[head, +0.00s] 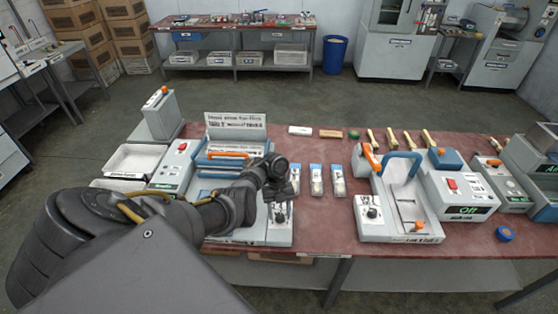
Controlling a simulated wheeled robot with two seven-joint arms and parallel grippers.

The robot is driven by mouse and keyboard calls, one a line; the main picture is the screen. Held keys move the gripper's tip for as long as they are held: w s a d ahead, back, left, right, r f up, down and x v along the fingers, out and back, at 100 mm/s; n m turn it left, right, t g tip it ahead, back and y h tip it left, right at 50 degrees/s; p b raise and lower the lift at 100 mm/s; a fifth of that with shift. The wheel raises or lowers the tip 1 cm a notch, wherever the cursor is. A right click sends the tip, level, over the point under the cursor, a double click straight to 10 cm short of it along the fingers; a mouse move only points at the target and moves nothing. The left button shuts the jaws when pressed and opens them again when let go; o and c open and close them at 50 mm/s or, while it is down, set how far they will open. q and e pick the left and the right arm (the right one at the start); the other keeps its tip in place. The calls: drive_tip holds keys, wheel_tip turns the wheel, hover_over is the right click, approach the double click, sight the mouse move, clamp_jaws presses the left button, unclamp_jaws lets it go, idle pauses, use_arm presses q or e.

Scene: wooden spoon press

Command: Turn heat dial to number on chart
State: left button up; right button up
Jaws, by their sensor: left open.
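A light-grey press (222,229) with blue bars and an orange handle stands on the red table at the left. A small dark dial (279,218) sits on a white plate at its front right corner. A white sign (235,126) with dark print, possibly the chart, stands behind this press; its text is too small to read. My left gripper (281,190) is open over the press's right side, just above and behind the dial in the picture. I cannot tell whether it touches anything. My arm hides part of the press. My right gripper is out of view.
A second machine (414,230) with its own dial (371,212) stands to the right, beside a box with a green display (469,210). Several packaged wooden pieces (316,180) lie between the machines. A blue tape roll (504,234) lies near the front right edge.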

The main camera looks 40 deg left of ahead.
use_arm(q)
drive_tip(key=b+v, duration=0.1)
drive_tip(key=v, duration=0.9)
drive_tip(key=shift+r, duration=0.25)
drive_tip(key=shift+a, duration=0.1)
